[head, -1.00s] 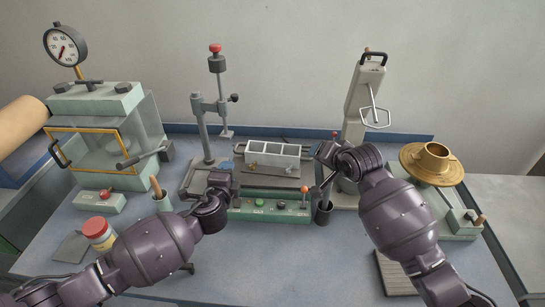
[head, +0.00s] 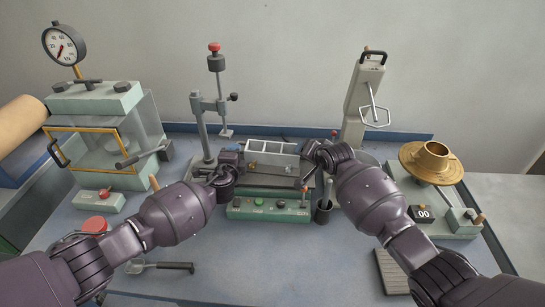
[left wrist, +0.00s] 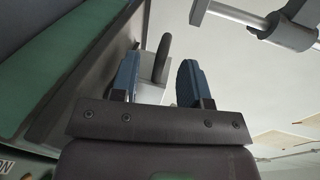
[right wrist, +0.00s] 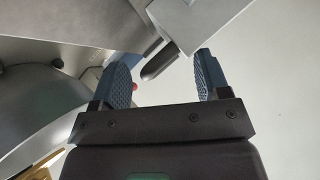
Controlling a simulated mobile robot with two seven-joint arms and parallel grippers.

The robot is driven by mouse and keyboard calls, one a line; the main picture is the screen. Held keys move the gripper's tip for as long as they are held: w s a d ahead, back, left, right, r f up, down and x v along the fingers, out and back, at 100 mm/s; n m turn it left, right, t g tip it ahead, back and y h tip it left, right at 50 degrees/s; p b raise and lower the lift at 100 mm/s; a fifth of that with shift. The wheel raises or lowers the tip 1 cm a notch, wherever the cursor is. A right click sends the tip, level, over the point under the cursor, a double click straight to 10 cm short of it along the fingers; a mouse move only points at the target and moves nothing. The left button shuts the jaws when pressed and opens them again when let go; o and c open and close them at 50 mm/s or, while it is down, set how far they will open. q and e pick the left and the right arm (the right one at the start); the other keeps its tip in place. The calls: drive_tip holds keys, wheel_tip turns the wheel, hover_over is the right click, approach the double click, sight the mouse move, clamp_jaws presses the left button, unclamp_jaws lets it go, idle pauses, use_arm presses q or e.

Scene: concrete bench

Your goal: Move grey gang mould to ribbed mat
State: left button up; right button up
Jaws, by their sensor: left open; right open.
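The grey gang mould (head: 272,147), a rectangular open-topped block with several cells, sits on the green machine with a dark bar handle at each end. My left gripper (head: 230,158) is at its left end, open; in the left wrist view the dark handle (left wrist: 162,57) stands between the fingers (left wrist: 157,78). My right gripper (head: 306,163) is at its right end, open; in the right wrist view the mould (right wrist: 192,20) is above and its handle (right wrist: 158,61) reaches between the fingers (right wrist: 163,76). The dark ribbed mat (head: 391,273) lies front right, partly hidden by my right arm.
The green control box (head: 268,210) is in front of the mould. A post stand (head: 206,120) rises behind left, a pale lever press (head: 363,100) behind right. A brass-topped device (head: 432,160) stands right. A scoop (head: 165,266) lies front left. The front middle bench is clear.

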use_arm(q)
drive_tip(key=shift+w, duration=0.4)
use_arm(e)
drive_tip(key=shift+w+a+f, duration=0.15)
drive_tip(key=shift+w+f, duration=0.1)
drive_tip(key=shift+w, duration=0.05)
